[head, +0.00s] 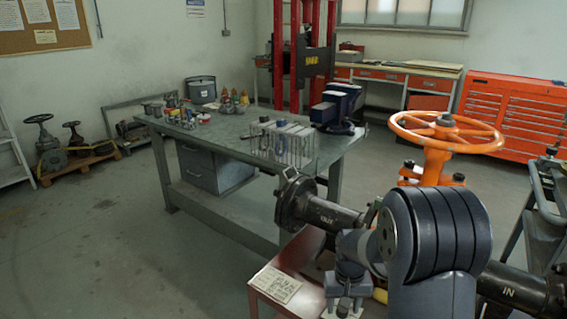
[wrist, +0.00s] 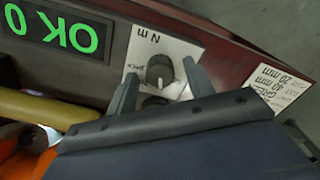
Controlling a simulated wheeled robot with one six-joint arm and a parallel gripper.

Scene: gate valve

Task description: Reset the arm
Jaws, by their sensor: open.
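My gripper (wrist: 162,73) is open and empty in the wrist view. Its two dark fingers stand on either side of a black knob (wrist: 160,70) on a white plate marked "N m". I cannot tell whether they touch it. A second dark knob is partly hidden behind my gripper. In the head view, my arm reaches down over the dark red stand, and my gripper (head: 345,290) is partly hidden there. The orange handwheel (head: 447,133) of the gate valve stands behind my arm, clear of my gripper.
A green "OK 0" display (wrist: 55,28) is beside the knob plate. A label card (head: 275,284) lies on the red stand. The black valve pipe (head: 330,213) runs behind my arm. A workbench (head: 225,139) stands further back, with open floor on the left.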

